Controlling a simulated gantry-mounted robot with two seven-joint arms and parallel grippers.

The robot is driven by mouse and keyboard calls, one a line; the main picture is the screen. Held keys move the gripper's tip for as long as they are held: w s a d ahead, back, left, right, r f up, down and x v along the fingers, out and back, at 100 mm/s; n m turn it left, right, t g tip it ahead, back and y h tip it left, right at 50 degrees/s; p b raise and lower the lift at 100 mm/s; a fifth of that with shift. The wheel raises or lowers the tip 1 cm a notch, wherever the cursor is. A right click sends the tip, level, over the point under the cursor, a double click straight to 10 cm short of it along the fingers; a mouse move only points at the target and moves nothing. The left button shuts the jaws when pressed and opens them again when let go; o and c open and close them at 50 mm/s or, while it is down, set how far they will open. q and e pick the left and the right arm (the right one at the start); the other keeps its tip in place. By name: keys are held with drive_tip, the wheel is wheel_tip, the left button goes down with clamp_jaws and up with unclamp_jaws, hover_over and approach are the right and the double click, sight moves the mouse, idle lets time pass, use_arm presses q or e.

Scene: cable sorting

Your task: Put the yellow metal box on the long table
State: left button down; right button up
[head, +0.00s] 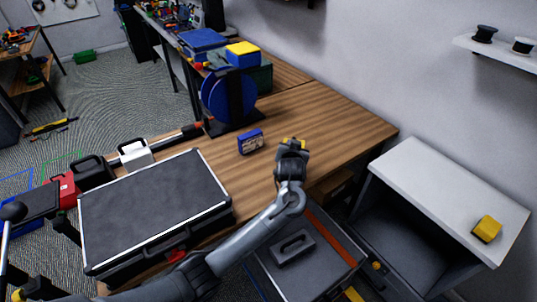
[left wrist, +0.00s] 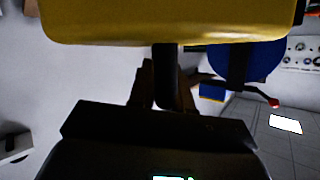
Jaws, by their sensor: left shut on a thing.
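My left gripper (head: 292,146) reaches over the right part of the long wooden table (head: 335,125). I cannot tell whether the box touches the table. My right gripper is not in view.
A small blue box (head: 250,141) stands left of the gripper. A blue spool (head: 229,97) and a black case (head: 155,205) also stand on the table. Another yellow object (head: 487,229) lies on the white cabinet (head: 430,190). Bare wood lies behind the gripper.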

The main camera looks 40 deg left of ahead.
use_arm(q)
drive_tip(key=shift+s+a+f+b, duration=0.2)
drive_tip(key=shift+a+f+b, duration=0.65)
drive_tip(key=shift+a+f, duration=1.3)
drive_tip(key=shift+s+a+f+b, duration=0.15)
drive_tip(key=shift+a+f+b, duration=0.7)
drive_tip(key=shift+a+f, duration=1.25)
drive_tip(key=shift+d+f, duration=0.15)
drive_tip(key=shift+f, duration=0.1)
drive_tip(key=c, duration=1.4)
unclamp_jaws()
drive_tip(key=shift+f, duration=0.15)
drive_tip(key=o, duration=0.3)
drive_tip(key=shift+o, duration=0.2)
